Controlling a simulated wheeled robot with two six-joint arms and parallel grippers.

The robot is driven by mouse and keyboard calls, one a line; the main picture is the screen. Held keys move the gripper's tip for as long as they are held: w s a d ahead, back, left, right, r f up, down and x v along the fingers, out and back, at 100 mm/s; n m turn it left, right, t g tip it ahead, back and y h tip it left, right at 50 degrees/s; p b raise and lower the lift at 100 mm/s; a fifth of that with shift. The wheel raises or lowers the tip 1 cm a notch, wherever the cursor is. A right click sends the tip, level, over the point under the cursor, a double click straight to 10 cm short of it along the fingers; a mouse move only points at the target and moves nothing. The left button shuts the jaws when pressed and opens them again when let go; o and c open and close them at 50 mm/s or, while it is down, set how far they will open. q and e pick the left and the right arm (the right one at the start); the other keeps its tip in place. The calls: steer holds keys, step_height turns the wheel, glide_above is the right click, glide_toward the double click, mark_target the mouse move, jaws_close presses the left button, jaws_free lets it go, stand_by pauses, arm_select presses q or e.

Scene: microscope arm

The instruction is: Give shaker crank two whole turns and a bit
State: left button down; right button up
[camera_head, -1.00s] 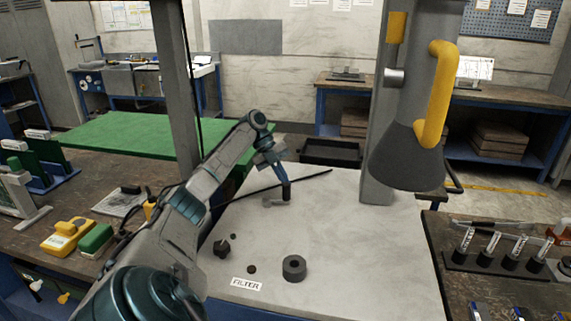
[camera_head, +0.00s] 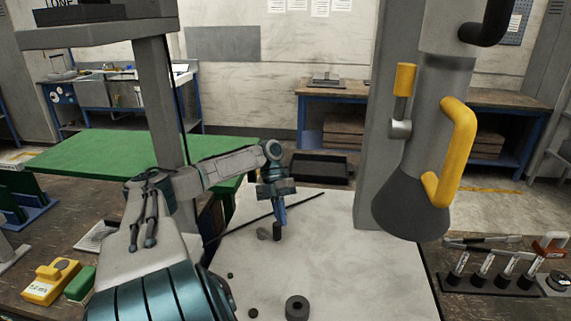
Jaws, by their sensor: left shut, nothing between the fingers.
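A small grey crank (camera_head: 264,235) with a dark upright grip (camera_head: 277,232) sits on the pale tabletop (camera_head: 340,270), near its far edge. My left gripper (camera_head: 278,217) points down over the dark grip from above. Its fingers are together, and I see nothing held between them. I cannot tell whether the fingertips touch the grip. The gripper hides the top of the grip. My right gripper is out of view.
A big grey column (camera_head: 388,160) with a yellow handle (camera_head: 457,150) and a short yellow lever (camera_head: 404,80) stands to the right. A dark ring (camera_head: 297,308) lies near. A thin black rod (camera_head: 300,203) lies behind the crank. A tube rack (camera_head: 490,283) is at right.

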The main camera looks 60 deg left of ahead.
mark_target(277, 223)
arm_select(q)
steer(key=shift+s+d+r+p, duration=0.15)
steer(key=shift+s+d+p, duration=0.05)
steer(key=shift+p, duration=0.2)
steer(key=shift+d, duration=0.2)
steer(key=shift+d+m, duration=0.15)
steer(key=shift+m, duration=0.25)
steer(key=shift+s+d+f+m+g+y+b, duration=0.15)
steer(key=shift+s+m+g+b, duration=0.15)
steer(key=shift+m+g, duration=0.2)
steer(key=shift+s+d+f+m+g+y+b, duration=0.2)
steer(key=shift+m+g+b, duration=0.15)
steer(key=shift+m, duration=0.25)
steer(key=shift+s+d+r+m+g+y+b, duration=0.15)
steer(key=shift+s+m+g+y+b, duration=0.2)
steer(key=shift+m+b, duration=0.45)
steer(key=shift+s+r, duration=0.1)
steer(key=shift+r, duration=0.05)
